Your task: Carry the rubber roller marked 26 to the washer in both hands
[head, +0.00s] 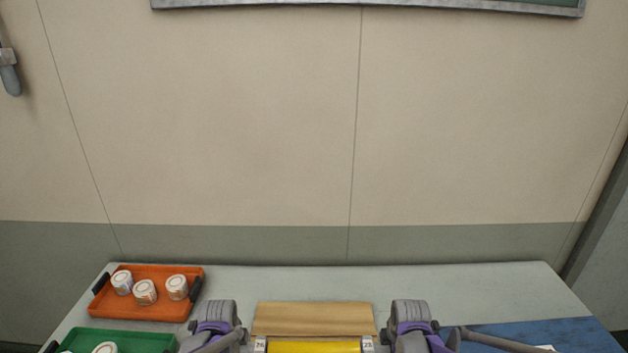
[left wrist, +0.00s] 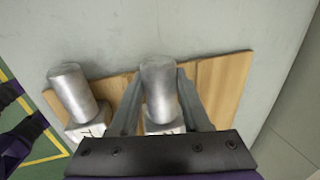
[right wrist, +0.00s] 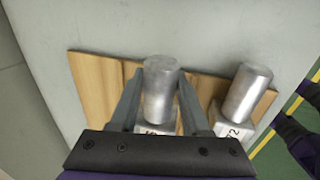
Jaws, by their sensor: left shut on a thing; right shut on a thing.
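A yellow roller (head: 314,347) lies across the bottom edge of the head view, between my two hands. My left gripper (left wrist: 160,83) is shut on a bare metal shaft end (left wrist: 160,98) in the left wrist view. My right gripper (right wrist: 161,82) is shut on the opposite shaft end (right wrist: 160,95) in the right wrist view. A white labelled block sits below each held end; the labels are partly hidden. A second roller's shaft end stands beside, in the left wrist view (left wrist: 72,90) and right wrist view (right wrist: 247,92).
A wooden board (head: 314,319) lies just beyond the roller on the pale table (head: 450,280). An orange tray (head: 150,311) with white jars is at left, a green tray (head: 130,340) in front of it. A blue mat (head: 560,333) is at right. A wall stands behind.

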